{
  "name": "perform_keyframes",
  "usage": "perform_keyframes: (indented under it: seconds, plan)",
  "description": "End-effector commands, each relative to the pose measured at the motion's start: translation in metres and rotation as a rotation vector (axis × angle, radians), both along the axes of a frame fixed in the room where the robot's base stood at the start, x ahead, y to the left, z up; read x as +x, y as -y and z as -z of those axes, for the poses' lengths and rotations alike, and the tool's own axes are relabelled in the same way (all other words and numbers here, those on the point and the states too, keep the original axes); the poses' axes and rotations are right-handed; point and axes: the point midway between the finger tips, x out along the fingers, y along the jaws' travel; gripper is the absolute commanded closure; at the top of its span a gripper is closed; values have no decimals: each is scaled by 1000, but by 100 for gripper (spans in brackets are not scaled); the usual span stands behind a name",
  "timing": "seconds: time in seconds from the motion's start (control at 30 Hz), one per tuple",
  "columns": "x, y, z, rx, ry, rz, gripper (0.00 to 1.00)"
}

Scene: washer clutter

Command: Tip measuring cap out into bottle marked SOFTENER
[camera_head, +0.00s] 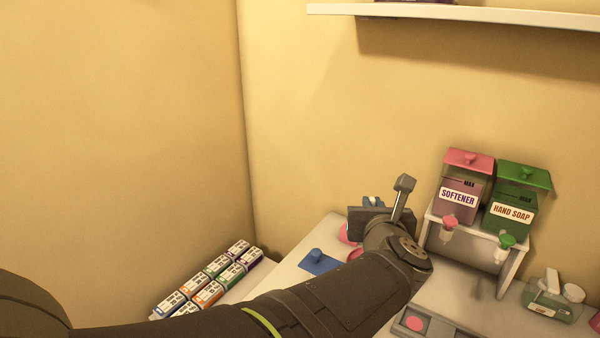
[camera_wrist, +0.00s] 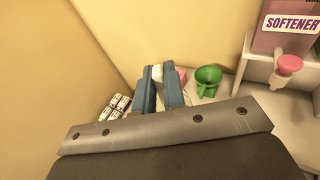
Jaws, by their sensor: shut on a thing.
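The SOFTENER bottle (camera_head: 458,207) stands on a white raised stand, with its pink lid (camera_head: 469,160) on top and a pink spout below. It also shows at the upper right of the wrist view (camera_wrist: 284,38). My gripper (camera_head: 373,203) is left of the stand, above the counter; its blue fingers show in the wrist view (camera_wrist: 158,88). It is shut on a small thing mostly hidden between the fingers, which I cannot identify. A green cup-like thing (camera_wrist: 208,78) is just right of the fingers in the wrist view. I cannot tell which thing is the measuring cap.
The HAND SOAP bottle (camera_head: 511,210) with a green lid stands right of SOFTENER. A blue knobbed lid (camera_head: 319,262) lies on the counter, near pink things partly behind my arm. Several small boxes (camera_head: 208,291) are at lower left. A shelf (camera_head: 450,13) hangs above.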

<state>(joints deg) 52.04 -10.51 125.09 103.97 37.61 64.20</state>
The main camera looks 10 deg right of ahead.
Motion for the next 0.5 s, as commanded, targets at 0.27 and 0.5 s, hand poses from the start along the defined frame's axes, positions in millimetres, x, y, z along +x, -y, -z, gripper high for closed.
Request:
perform_keyframes:
  seconds: [0.27, 0.5]
  plan:
    - [11, 3, -2, 27, -115, -2, 100]
    - [17, 4, -2, 47, -184, -1, 100]
